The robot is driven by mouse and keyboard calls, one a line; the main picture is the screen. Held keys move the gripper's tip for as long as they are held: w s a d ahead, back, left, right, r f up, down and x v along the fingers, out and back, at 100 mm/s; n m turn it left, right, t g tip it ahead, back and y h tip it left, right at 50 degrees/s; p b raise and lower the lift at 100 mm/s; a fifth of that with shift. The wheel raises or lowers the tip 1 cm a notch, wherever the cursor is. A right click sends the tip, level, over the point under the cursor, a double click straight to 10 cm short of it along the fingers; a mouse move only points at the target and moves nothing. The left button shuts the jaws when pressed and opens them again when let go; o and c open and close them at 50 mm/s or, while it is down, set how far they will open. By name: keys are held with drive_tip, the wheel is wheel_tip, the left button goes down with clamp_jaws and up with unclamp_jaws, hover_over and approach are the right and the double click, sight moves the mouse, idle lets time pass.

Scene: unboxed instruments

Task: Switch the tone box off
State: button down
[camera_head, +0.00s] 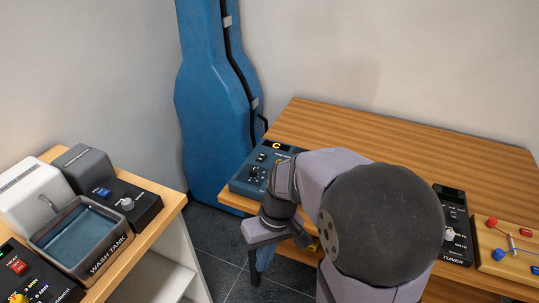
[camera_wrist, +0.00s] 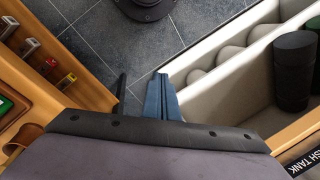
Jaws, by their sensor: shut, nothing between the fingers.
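The tone box appears to be the blue box (camera_head: 257,168) with dark knobs and a lit orange letter on its display, at the left end of the wooden bench in the head view. Its label is too small to read, and my arm covers its right part. My gripper (camera_head: 263,262) hangs in front of the bench, below and apart from the box, pointing down. The tone box does not show in the wrist view.
A black tuner (camera_head: 455,225) and a wooden board with coloured knobs (camera_head: 510,245) stand at the bench's right. The wash tank (camera_head: 82,236) and dark control boxes fill the left counter. A blue instrument case (camera_head: 217,110) leans behind. Tiled floor (camera_wrist: 85,35) lies between counters.

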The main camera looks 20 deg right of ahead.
sight(270, 160)
drive_tip(key=w+d+r+n+t+y, duration=0.1)
drive_tip(key=w+d+y, duration=0.1)
drive_tip(key=w, duration=0.3)
drive_tip(key=w+d+r+n+t+y+b, duration=0.1)
drive_tip(key=w+d+y, duration=0.1)
drive_tip(key=w, duration=0.4)
drive_tip(key=w+d+r+n+t+y+b, duration=0.1)
drive_tip(key=w+t, duration=0.1)
drive_tip(key=w, duration=0.4)
drive_tip(key=shift+w+d+r+n+y, duration=0.2)
drive_tip(key=shift+d+r+n+y, duration=0.1)
drive_tip(key=shift+d+r+y, duration=0.1)
drive_tip(key=w+d+t, duration=0.1)
drive_tip(key=w+d, duration=0.1)
drive_tip(key=w+d+r+n+t+y+b, duration=0.1)
drive_tip(key=w+d, duration=0.1)
drive_tip(key=w+d+r+n+t+b, duration=0.1)
drive_tip(key=w+d, duration=0.1)
drive_tip(key=d, duration=0.1)
drive_tip(key=shift+r+y, duration=0.2)
drive_tip(key=shift+y, duration=0.1)
drive_tip(key=w+d+r+n+t, duration=0.1)
drive_tip(key=d, duration=0.2)
drive_tip(key=w+d+r+n+t+b, duration=0.1)
drive_tip(key=d+t, duration=0.1)
drive_tip(key=d, duration=0.1)
drive_tip(key=w+d+r+n+t, duration=0.1)
drive_tip(key=d, duration=0.1)
drive_tip(key=shift+d+n+y, duration=0.4)
drive_tip(key=shift+w, duration=0.1)
